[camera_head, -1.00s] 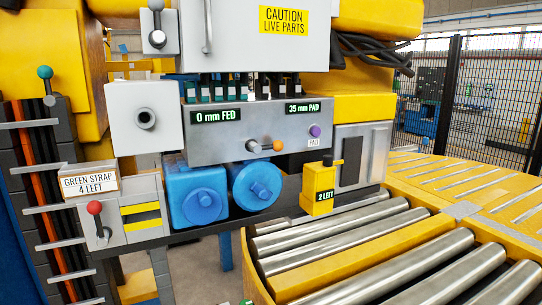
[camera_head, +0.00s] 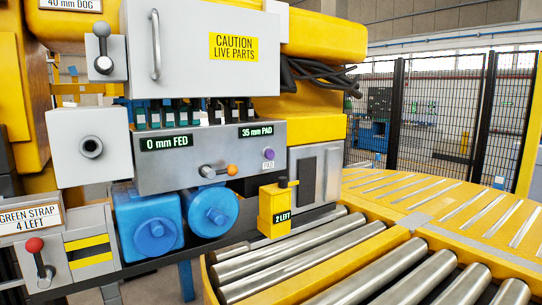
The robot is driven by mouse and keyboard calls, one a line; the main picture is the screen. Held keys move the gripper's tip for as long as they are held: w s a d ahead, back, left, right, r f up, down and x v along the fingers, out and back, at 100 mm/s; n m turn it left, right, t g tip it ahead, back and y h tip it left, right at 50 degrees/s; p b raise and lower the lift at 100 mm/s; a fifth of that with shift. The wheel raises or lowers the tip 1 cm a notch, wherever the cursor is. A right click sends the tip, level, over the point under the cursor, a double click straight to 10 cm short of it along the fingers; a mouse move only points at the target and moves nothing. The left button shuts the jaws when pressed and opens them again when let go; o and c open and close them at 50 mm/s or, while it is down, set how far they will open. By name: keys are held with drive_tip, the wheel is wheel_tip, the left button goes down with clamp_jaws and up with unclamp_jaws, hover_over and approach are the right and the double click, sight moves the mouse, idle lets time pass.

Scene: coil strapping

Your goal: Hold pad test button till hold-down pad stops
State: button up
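The pad test button is a small purple button (camera_head: 269,154) on the right of the grey control panel (camera_head: 205,152), above a small label that seems to read PAD. The panel's right display (camera_head: 256,131) reads "35 mm PAD" and its left display (camera_head: 166,142) reads "0 mm FED". A lever with an orange knob (camera_head: 231,170) sits left of the button. Nothing touches the button. I cannot make out the hold-down pad. My gripper is not in view.
A yellow box marked "2 LEFT" (camera_head: 278,212) stands below the panel at right. Blue motors (camera_head: 150,222) sit under the panel. A red-knobbed lever (camera_head: 35,245) is at lower left. A roller conveyor (camera_head: 385,270) fills the lower right. A black mesh fence (camera_head: 436,115) stands behind.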

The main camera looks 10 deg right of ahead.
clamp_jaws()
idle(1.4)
